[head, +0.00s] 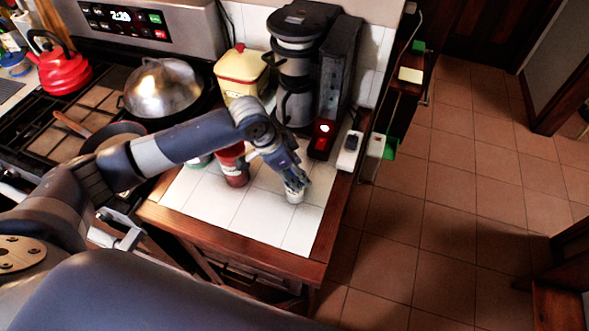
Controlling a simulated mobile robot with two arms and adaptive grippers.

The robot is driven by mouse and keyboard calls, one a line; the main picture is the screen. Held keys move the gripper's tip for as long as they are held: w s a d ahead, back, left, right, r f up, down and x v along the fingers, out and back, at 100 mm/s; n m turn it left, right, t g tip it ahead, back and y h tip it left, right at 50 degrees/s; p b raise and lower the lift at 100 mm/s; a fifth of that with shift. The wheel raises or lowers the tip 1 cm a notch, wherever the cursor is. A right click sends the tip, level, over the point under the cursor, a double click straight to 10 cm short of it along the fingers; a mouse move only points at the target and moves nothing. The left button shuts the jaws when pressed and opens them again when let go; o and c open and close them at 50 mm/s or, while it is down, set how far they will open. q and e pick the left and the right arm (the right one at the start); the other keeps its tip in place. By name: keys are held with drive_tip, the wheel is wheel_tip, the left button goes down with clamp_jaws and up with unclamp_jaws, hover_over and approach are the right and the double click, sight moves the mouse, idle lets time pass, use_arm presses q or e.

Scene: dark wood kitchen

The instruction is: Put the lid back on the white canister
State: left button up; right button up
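My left arm reaches in from the left over the white-tiled counter. My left gripper (297,184) points down at a small white round object (295,197) on the tiles, near the right side of the counter. This may be the white canister; the gripper covers its top, so I cannot tell if a lid is on it. The fingertips are at or just above it, and I cannot tell whether they grip it. No separate lid can be made out. My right gripper is not in view.
A red container (234,168) stands left of the gripper, partly behind my arm. A cream canister with a red lid (242,72) and a black coffee machine (297,62) stand behind. The stove with a domed pan (163,88) is left. The front tiles (262,222) are clear.

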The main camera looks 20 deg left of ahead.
use_arm(q)
drive_tip(key=o, duration=1)
drive_tip(key=shift+c, duration=0.2)
drive_tip(key=o, duration=0.5)
